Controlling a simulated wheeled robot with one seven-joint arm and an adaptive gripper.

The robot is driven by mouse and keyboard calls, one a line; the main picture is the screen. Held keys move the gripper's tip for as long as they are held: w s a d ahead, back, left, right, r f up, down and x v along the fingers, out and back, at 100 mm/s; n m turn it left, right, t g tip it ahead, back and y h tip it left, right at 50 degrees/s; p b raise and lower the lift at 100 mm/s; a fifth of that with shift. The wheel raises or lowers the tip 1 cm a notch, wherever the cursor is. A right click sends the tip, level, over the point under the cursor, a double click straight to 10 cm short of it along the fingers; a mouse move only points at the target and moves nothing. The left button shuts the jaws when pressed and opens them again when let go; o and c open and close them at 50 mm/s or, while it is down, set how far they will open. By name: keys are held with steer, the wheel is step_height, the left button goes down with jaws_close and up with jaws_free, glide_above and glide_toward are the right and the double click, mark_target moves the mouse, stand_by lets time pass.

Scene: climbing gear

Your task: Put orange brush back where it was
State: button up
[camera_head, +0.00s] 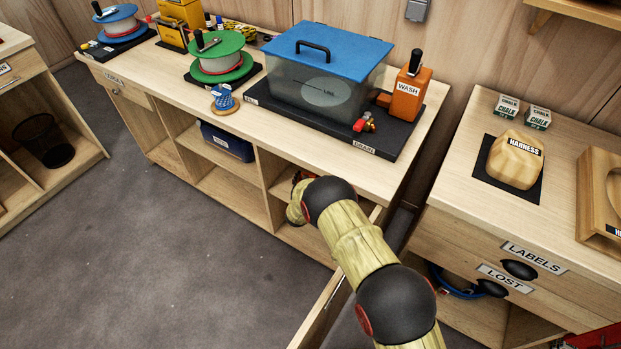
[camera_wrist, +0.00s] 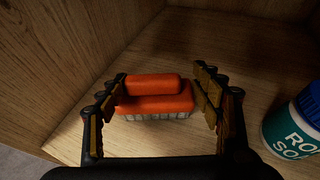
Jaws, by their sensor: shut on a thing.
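The orange brush (camera_wrist: 152,92) shows in the wrist view, with pale bristles facing down at the wooden shelf (camera_wrist: 180,148). My gripper (camera_wrist: 160,95) has its fingers on either side of the brush and is shut on it. The bristles look to be at or very near the shelf; I cannot tell whether they touch. In the head view my arm reaches into a lower compartment of the long bench (camera_head: 220,188), and the gripper and brush are mostly hidden behind it.
A bottle with a blue cap and green label (camera_wrist: 296,125) stands right of my gripper in the wrist view. Wooden walls close the compartment at the left and back. An open door (camera_head: 335,296) stands beside my arm. A blue-lidded tank (camera_head: 325,80) stands on the bench top.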

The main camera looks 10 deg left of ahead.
steer(key=shift+f, duration=0.1)
steer(key=o, duration=1.2)
steer(key=shift+o, duration=0.5)
steer(key=p+v, duration=0.4)
steer(key=v, duration=0.8)
steer(key=shift+a, duration=0.1)
steer(key=shift+r+p, duration=0.2)
steer(key=shift+p, duration=0.1)
